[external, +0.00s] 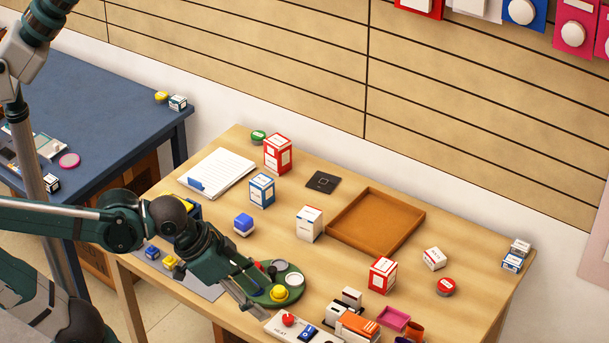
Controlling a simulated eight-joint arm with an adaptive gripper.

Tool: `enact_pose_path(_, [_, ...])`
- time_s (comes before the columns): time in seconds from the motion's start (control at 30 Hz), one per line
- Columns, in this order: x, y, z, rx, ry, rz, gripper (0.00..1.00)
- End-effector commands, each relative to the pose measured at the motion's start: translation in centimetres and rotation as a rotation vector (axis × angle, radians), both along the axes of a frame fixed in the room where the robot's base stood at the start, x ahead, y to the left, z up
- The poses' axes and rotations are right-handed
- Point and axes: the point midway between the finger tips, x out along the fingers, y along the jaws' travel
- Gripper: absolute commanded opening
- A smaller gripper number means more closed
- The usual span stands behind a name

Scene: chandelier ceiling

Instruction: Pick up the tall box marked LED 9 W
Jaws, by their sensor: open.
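Several upright boxes stand on the wooden table: a tall red and white box (277,153) at the back, a blue and white box (262,190) in front of it, a mostly white box (309,223) near the middle, and a red and white box (382,275) towards the front right. Their print is too small to read, so I cannot tell which is marked LED 9 W. My gripper (258,301) is open, low at the left edge of a round green tray (300,297), in front of and to the left of the white box. It holds nothing that I can see.
An empty brown tray (416,211) lies right of the white box. Small items, including an orange box (357,326), crowd the front edge. Bare tabletop shows between the boxes.

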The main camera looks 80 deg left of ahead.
Motion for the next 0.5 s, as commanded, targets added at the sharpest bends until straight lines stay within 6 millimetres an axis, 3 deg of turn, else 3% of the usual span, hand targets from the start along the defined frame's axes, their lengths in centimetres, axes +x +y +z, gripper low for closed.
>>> enact_pose_path(0.5, [6.5,1.0,-0.6,-0.068,0.044,-0.102,0.51])
